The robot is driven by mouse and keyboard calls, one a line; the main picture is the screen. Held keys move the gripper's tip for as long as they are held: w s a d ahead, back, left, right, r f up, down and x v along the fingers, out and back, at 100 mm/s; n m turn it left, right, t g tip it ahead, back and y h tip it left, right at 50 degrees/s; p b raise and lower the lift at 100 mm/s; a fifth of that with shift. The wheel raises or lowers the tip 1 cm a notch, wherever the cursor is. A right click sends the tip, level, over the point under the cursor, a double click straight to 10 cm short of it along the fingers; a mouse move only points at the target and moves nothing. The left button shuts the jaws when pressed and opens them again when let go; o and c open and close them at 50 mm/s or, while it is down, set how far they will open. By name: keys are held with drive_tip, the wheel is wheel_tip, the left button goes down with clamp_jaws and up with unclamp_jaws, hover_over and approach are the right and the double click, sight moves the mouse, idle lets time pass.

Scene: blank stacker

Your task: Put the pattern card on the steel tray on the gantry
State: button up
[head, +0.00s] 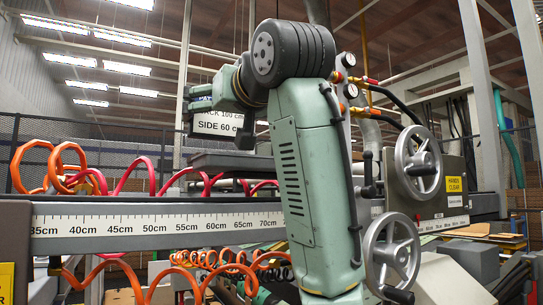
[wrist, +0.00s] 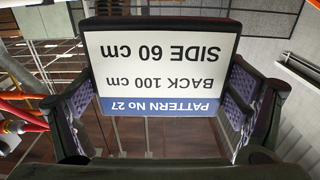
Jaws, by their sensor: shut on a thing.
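The pattern card (wrist: 160,62) is a white plate with a blue band and a dark edge. It reads "PATTERN No 27, BACK 100 cm, SIDE 60 cm", upside down in the wrist view. My gripper (wrist: 160,92) is shut on it, with a purple-padded finger at each side. In the head view the card (head: 218,123) hangs upright from my gripper (head: 210,100), partly hidden by my arm. A flat dark grey tray (head: 232,163), apparently the steel tray, sits on the gantry below the card in the picture, its right end hidden by my arm. A gap shows between card and tray.
The gantry beam (head: 130,240) with a centimetre scale (head: 110,224) crosses the head view. Orange and red coiled hoses (head: 105,185) loop at its left. Two handwheels (head: 418,163), gauges and hoses stand close to the right of my arm.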

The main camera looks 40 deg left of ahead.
drive_tip(key=w+d+p, duration=0.1)
drive_tip(key=w, duration=0.3)
drive_tip(key=w+d+p, duration=0.1)
drive_tip(key=w+d, duration=0.1)
drive_tip(key=w, duration=0.2)
drive_tip(key=w+d+f+p, duration=0.1)
drive_tip(key=w+d, duration=0.1)
drive_tip(key=w, duration=0.2)
drive_tip(key=shift+w+p, duration=0.3)
drive_tip(key=shift+p, duration=0.05)
drive_tip(key=shift+w+d+f, duration=0.1)
drive_tip(key=shift+w+f, duration=0.05)
drive_tip(key=shift+f, duration=0.05)
wheel_tip(320, 180, down, 3)
drive_tip(key=shift+f+p, duration=0.2)
drive_tip(key=shift+p, duration=0.15)
drive_tip(key=shift+f, duration=0.15)
drive_tip(key=o, duration=1.1)
